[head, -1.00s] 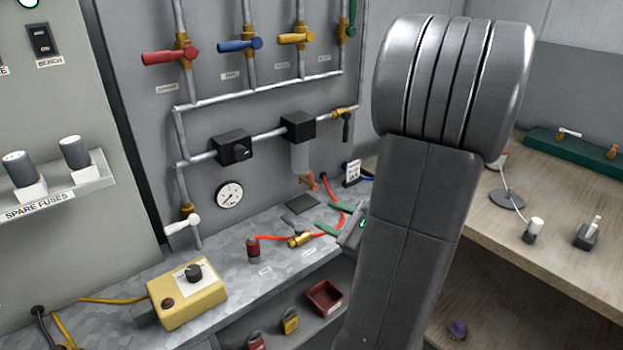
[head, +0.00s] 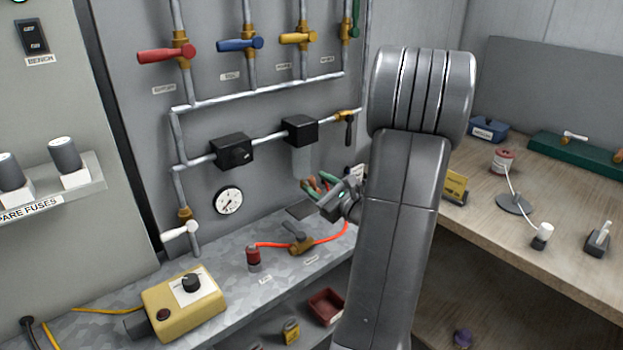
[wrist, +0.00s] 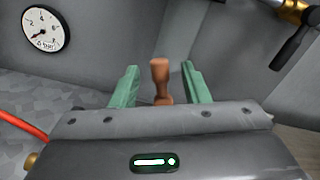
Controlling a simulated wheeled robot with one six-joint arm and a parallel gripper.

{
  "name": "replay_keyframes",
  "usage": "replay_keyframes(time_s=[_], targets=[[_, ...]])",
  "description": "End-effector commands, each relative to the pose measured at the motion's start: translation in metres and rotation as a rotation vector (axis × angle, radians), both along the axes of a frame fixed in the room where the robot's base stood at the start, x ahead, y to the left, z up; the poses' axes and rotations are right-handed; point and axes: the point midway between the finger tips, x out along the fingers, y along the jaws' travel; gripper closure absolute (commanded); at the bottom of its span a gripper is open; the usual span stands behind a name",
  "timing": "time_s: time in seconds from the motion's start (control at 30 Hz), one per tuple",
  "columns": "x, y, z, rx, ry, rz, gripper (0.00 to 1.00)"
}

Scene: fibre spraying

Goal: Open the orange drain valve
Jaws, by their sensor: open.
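The orange drain valve (wrist: 160,82) shows in the wrist view as a short upright orange-brown handle. It appears in the gap between the two green fingers of my gripper (wrist: 159,74), with space on both sides. Its lower end is hidden behind the gripper body. In the head view the orange valve (head: 306,189) is a small patch by the fingertips, below the black block with the pale bowl (head: 301,161). My gripper (head: 318,182) is open there, low against the panel. The frames do not show contact.
A pressure gauge (head: 228,201) is on the panel to the left. A red hose (head: 328,234) and brass fitting (head: 300,244) lie on the bench below. A black-handled brass valve (head: 347,122) is above right. The yellow box (head: 182,304) stands at the front left.

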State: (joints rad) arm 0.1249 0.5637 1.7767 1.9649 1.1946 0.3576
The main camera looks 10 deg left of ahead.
Motion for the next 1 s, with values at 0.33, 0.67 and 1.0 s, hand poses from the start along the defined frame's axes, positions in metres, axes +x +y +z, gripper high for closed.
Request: replay_keyframes(time_s=[0.33,0.67,1.0], targets=[[0.018,0.023,0.0,-0.002,0.0,0.001,0.58],[0.018,0.023,0.0,-0.001,0.0,0.0,0.76],[0.02,0.022,0.002,0.022,0.03,0.0,1.0]])
